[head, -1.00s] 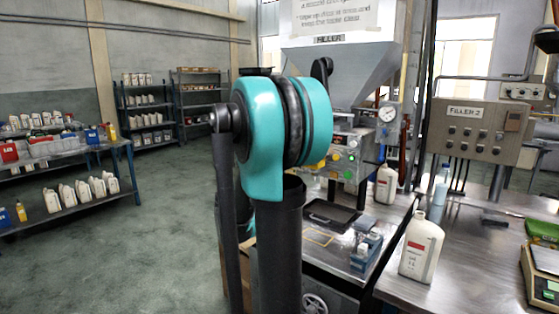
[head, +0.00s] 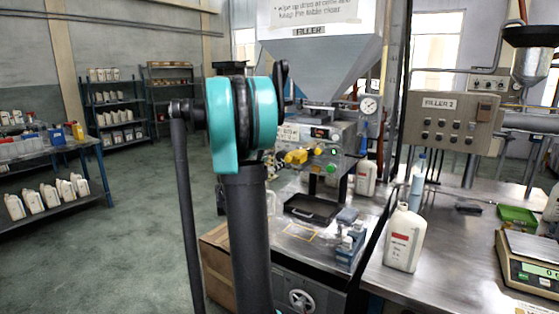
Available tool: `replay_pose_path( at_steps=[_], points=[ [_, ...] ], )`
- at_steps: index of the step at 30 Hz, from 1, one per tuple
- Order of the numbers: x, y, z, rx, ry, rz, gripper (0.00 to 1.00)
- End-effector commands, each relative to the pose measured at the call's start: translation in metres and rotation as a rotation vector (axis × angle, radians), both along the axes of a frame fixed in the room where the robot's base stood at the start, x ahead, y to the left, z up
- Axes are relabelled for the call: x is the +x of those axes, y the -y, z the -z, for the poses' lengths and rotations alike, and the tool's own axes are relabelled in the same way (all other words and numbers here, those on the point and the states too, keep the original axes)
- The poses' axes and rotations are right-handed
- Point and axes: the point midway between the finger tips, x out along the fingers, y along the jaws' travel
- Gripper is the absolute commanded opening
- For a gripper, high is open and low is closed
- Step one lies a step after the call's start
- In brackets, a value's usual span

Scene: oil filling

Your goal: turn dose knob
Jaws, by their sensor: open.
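The filler machine (head: 318,62) with its grey hopper stands behind my arm, near the middle of the head view. Its control box (head: 338,131) has a small lit display (head: 320,133), a green button (head: 332,168) and other small controls. Yellow parts (head: 297,156) show at the box's left, beside my arm. I cannot tell which control is the dose knob; it may be hidden behind my arm. My gripper does not show; the teal joint and dark links of my arm cover the area left of the box.
A white bottle (head: 405,238) stands on the metal bench (head: 450,262), with a scale (head: 530,262) at right. A dark tray (head: 311,208) sits under the filler. A cardboard box (head: 216,262) is beside my arm. Open floor (head: 140,240) lies to the left.

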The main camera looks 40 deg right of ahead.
Motion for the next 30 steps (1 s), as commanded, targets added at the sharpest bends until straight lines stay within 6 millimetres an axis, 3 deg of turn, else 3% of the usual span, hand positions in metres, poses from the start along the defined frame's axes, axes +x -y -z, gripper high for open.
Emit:
replay_pose_path(
  at_steps=[3, 9, 22, 30],
  points=[
    [0.008, 0.021, 0.000, 0.000, 0.000, 0.002, 0.65],
    [0.018, 0.043, 0.000, 0.000, 0.000, 0.001, 0.65],
    [0.021, 0.051, 0.000, 0.000, 0.000, 0.000, 0.65],
    [0.021, 0.051, 0.000, 0.000, 0.000, 0.000, 0.31]
  ],
)
